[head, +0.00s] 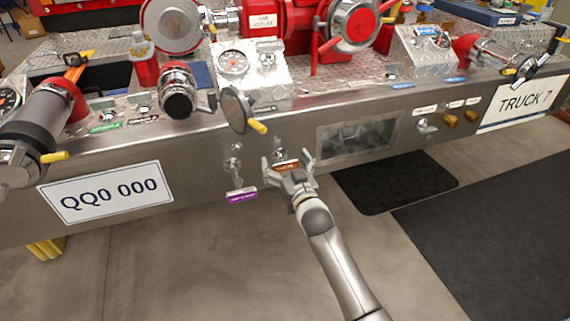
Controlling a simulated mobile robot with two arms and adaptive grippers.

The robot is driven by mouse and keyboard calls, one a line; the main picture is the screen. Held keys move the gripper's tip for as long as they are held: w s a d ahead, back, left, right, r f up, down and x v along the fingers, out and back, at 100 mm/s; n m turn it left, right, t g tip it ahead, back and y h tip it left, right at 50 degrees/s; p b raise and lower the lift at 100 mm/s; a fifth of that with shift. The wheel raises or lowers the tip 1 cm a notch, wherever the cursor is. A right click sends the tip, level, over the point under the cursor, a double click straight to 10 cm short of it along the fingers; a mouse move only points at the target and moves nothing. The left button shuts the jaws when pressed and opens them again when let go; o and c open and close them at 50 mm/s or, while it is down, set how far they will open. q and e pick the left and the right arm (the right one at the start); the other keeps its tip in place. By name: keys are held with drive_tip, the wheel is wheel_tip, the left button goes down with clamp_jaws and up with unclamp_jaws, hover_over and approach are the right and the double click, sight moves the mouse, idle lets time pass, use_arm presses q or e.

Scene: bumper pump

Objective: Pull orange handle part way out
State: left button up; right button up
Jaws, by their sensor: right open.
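My right gripper (287,163) is in front of the steel bumper face, its two fingers spread apart and open. An orange label (286,166) shows between the fingers. The handle at this label is mostly hidden by my gripper, and I cannot tell whether the fingers touch it. To the left, a similar metal pull handle (234,167) sits above a purple label (242,195). An orange lever (75,60) also stands on the bumper top at the far left. My left gripper is not in view.
A capped fitting with a yellow lever (257,127) juts out just above and left of my gripper. A recessed window (357,137) is to the right, and several small knobs are farther right. Open floor (190,265) and dark mats (395,183) lie below.

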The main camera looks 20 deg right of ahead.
sight(286, 163)
drive_tip(key=shift+w, duration=0.1)
drive_tip(key=shift+c, duration=0.4)
drive_tip(key=c, duration=1.4)
drive_tip(key=shift+s+p, duration=0.35)
drive_tip(key=shift+p, duration=0.1)
drive_tip(key=shift+s+p, duration=0.55)
drive_tip(key=shift+s, duration=0.8)
drive_tip(key=shift+w, duration=0.15)
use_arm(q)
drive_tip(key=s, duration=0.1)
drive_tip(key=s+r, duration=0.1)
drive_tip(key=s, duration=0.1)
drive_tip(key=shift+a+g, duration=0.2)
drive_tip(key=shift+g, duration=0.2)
use_arm(e)
drive_tip(key=o, duration=1.5)
